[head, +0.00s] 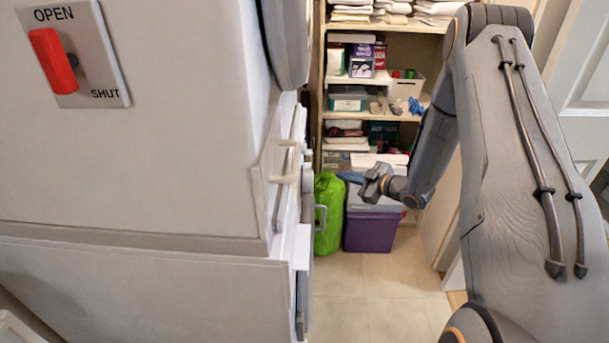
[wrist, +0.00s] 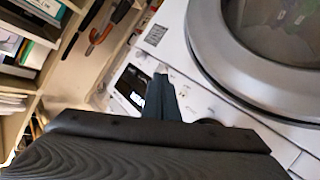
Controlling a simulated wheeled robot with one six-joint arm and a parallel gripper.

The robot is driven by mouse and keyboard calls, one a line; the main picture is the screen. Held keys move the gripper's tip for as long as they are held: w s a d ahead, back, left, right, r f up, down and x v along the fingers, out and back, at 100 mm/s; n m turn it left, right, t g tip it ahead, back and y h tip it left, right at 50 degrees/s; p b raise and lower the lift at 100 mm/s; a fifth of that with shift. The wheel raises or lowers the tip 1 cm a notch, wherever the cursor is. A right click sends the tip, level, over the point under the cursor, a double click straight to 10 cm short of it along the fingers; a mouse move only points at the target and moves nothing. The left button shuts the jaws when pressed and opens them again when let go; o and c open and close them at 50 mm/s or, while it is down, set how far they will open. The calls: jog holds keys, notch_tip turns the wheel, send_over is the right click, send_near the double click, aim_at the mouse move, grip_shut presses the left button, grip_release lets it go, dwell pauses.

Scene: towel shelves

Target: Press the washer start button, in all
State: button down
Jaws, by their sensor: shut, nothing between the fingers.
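A white washer front fills the right of the wrist view, with a round grey-rimmed glass door (wrist: 207,45) and a control panel with a dark display (wrist: 131,88). The fingers of my gripper (wrist: 163,88) are shut and empty, and overlap the panel just right of the display. I cannot tell whether they touch it. I cannot single out the start button; part of the panel is hidden behind the fingers. In the head view my gripper (head: 353,177) is right of the machine fronts, which show only edge-on, in front of the purple bin.
A pale cabinet side with a red OPEN/SHUT lever (head: 52,61) stands at the left. A beige handle (head: 286,163) sticks out from its edge. A green bag (head: 328,212), a purple bin (head: 372,231) and loaded shelves (head: 375,110) stand behind. The tiled floor (head: 375,295) is clear.

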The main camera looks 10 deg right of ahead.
dwell(0.3)
jog(key=w+a, duration=0.1)
jog(key=a, duration=0.7)
jog(key=shift+w+a, duration=0.35)
jog(key=shift+a, duration=0.15)
dwell(1.8)
jog(key=shift+w+a, duration=0.1)
jog(key=shift+a, duration=0.15)
